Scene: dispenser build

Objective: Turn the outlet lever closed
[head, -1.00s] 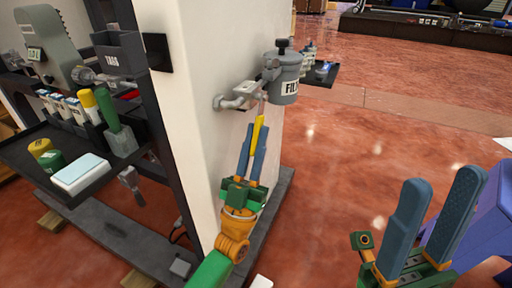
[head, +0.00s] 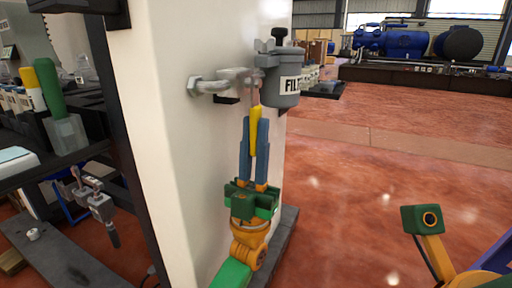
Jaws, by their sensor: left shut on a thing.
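The outlet lever (head: 257,128) has a yellow grip on a thin stem and hangs steeply down, tip lowest, below the grey pipe. My left gripper (head: 254,150) comes up from below, with its two blue fingers shut on the yellow grip. The grey pipe fitting (head: 208,86) runs from the white wall to a grey filter canister (head: 283,92), whose label is partly readable. The joint at the top of the stem is small and blurred. Of my right arm, only a green and orange part shows at the lower right; its fingers are out of the picture.
The white column (head: 180,140) stands close behind the left gripper. A dark shelf rack (head: 120,150) with bottles and a green-handled tool (head: 50,90) is at the left. The red floor (head: 370,180) to the right is clear. Blue machines (head: 395,42) stand far back.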

